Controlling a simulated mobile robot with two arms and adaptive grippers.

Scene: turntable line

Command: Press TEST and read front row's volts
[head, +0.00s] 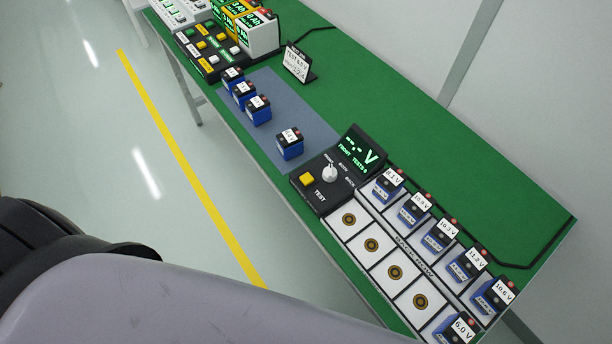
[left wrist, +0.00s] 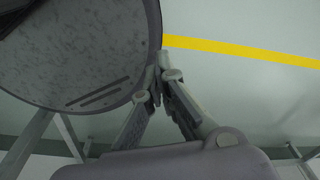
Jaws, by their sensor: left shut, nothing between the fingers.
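The tester (head: 322,196) is a black box on the green bench in the head view. It has a yellow TEST button (head: 307,179), a pale knob (head: 330,173) and a tilted display (head: 361,150) reading "--.- V", with "FRONT" and what looks like "TESTS 0" below. The front row (head: 384,259) beside it shows several empty round-contact slots and one blue battery (head: 457,331) labelled 6.0 V at the near end. My left gripper (left wrist: 166,72) is shut and empty in the left wrist view, over the floor and away from the tester. My right gripper is in neither view.
The back row (head: 418,245) holds several labelled batteries. More blue batteries (head: 258,108) stand on a blue-grey mat (head: 270,85). A sign card (head: 298,64) and a panel of coloured buttons (head: 209,45) are farther off. A black cable runs along the bench's right side.

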